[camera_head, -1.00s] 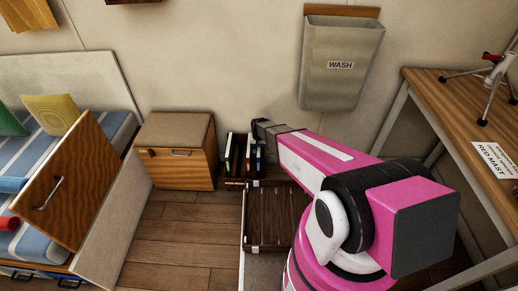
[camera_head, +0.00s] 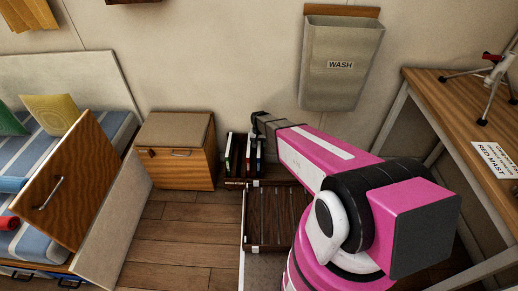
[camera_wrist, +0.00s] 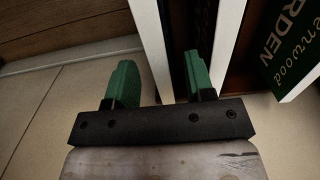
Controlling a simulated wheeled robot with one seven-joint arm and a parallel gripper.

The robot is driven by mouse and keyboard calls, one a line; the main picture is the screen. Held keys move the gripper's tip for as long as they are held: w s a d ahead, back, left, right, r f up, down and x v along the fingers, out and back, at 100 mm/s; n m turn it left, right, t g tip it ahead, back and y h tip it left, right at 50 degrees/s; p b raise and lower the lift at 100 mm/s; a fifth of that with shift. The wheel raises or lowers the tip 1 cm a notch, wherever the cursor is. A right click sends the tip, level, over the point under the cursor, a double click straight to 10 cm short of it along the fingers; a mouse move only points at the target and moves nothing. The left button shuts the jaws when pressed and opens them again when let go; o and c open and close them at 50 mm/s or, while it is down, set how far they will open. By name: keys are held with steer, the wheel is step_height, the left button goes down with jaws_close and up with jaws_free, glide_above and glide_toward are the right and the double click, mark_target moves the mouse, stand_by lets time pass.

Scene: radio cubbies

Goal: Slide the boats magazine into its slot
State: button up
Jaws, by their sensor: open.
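My gripper (camera_head: 256,119) is at the upright magazines (camera_head: 234,152) against the back wall in the head view. In the wrist view my gripper (camera_wrist: 160,64) is open, with its green fingers apart. A white-edged, upright magazine (camera_wrist: 149,45) stands between the fingers, with a visible gap to the left one. Its cover is not readable, so I cannot tell whether it is the boats magazine. A dark slotted wooden rack (camera_head: 272,244) lies in front of the magazines in the head view. My arm hides part of it, and no slot label is readable.
Another white edge (camera_wrist: 226,50) stands just right of the right finger. A dark green magazine (camera_wrist: 297,55) with "RDEN" lettering is farther right. A wooden cabinet (camera_head: 188,176) stands left of the magazines. A WASH bin (camera_head: 340,75) hangs above. The floor (camera_head: 180,240) is clear at front left.

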step_height(320, 180, up, 6)
steer(key=shift+r, duration=0.1)
steer(key=shift+d, duration=0.1)
stand_by(0.3)
